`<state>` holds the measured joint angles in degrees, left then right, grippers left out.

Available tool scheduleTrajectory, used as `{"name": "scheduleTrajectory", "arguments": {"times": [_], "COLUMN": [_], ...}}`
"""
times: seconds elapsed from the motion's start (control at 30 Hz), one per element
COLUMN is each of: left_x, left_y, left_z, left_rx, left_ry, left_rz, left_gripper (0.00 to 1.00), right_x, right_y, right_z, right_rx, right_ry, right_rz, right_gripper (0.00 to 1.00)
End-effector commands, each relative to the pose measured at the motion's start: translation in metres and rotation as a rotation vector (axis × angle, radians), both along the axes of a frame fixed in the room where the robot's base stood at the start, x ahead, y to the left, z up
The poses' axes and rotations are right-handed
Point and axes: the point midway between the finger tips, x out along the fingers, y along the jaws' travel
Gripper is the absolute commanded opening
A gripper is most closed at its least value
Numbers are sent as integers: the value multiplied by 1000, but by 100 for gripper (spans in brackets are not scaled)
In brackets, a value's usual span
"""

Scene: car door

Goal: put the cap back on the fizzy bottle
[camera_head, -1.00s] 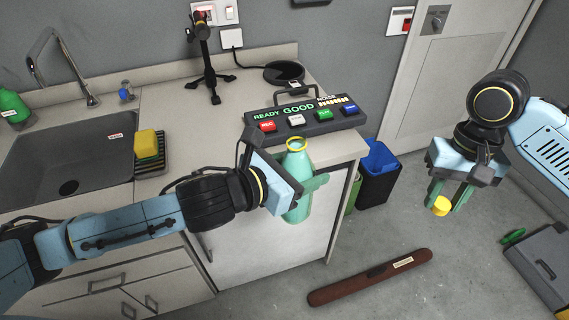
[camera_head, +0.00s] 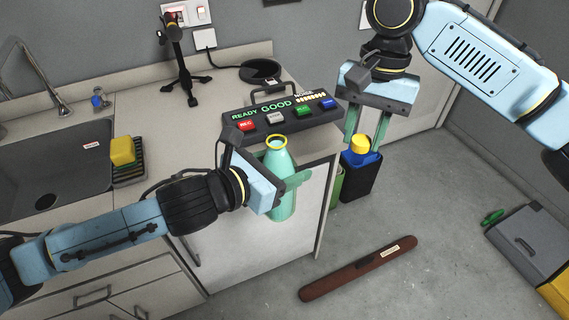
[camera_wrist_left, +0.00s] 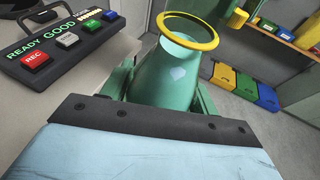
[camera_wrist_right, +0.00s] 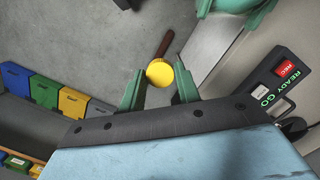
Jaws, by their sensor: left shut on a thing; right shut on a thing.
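The teal bottle (camera_head: 282,180) with a yellow ring around its open mouth is upright in front of the counter edge. My left gripper (camera_head: 290,186) is shut on the bottle's body; the bottle also fills the middle of the left wrist view (camera_wrist_left: 172,75). My right gripper (camera_head: 364,138) is shut on the yellow cap (camera_head: 360,144), to the right of the bottle and apart from it. In the right wrist view the cap (camera_wrist_right: 159,74) sits between the green fingertips, and the bottle's own mouth is hard to make out there.
The control box (camera_head: 285,115) with coloured buttons stands on the counter just behind the bottle. A sponge (camera_head: 122,151) lies by the sink (camera_head: 60,170). Bins (camera_head: 357,180) stand on the floor beyond the counter. A brown bar (camera_head: 358,270) lies on the floor.

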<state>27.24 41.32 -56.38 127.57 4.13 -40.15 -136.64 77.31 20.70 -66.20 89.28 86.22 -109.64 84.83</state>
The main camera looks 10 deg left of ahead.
Motion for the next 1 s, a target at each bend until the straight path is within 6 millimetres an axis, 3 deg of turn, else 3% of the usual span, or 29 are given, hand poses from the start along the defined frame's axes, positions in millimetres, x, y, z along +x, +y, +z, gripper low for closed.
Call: {"name": "scheduleTrajectory", "arguments": {"times": [0.03,0.2,0.43,0.6,1.0], "left_x": [0,0,0,0,0], "left_y": [0,0,0,0,0], "left_z": [2,2,2,2,2], "left_rx": [-3,-3,-3,-3,-3], "left_ry": [-5,-5,-5,-5,-5], "left_rz": [-1,-1,-1,-1,-1], "left_gripper": [18,18,18,18,18], "right_x": [0,-8,-25,-32,-34], "right_y": [19,71,120,136,138], "right_z": [15,55,93,104,105], "right_rx": [1,0,0,-1,0], "right_ry": [-6,-6,-4,-1,0], "right_rz": [-33,-167,-316,-370,-380], "right_gripper": [8,8,8,8,8]}}
